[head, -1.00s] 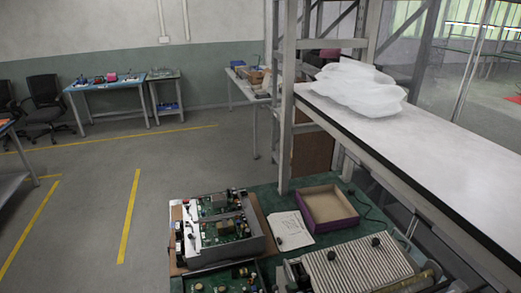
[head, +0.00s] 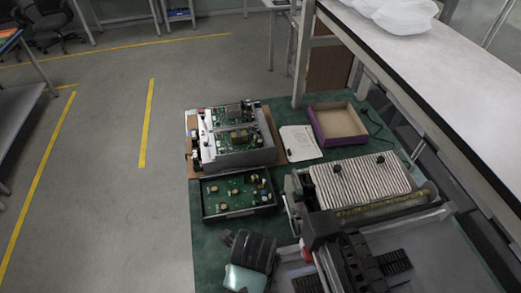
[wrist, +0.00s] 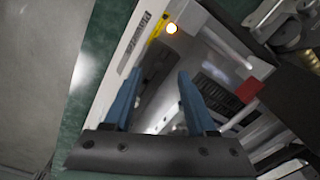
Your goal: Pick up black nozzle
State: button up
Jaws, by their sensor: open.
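Two small black knob-like pieces, either of which may be the black nozzle, sit on the ribbed pale top of a machine in the head view: one left (head: 336,167) and one right (head: 380,159). They are too small to tell apart by shape. My gripper (wrist: 160,78) shows in the wrist view with its two blue fingers apart and nothing clear between them. It is over a pale metal machine surface with a yellow label, beside the green mat. No black nozzle can be made out in the wrist view. In the head view my fingers cannot be made out.
The green-topped table (head: 208,240) also holds a metal chassis with circuit boards (head: 240,157), a tray with a green board (head: 236,193), a paper sheet (head: 301,143) and an open purple-sided box (head: 338,124). A white shelf (head: 440,75) with a post rises at the right.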

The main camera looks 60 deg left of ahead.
jog(key=shift+d+f+p, duration=0.15)
jog(key=shift+f+p, duration=0.25)
jog(key=shift+f, duration=0.95)
jog(key=shift+d+f+p, duration=0.15)
jog(key=shift+f+p, duration=0.25)
jog(key=shift+f, duration=0.95)
grip_shut()
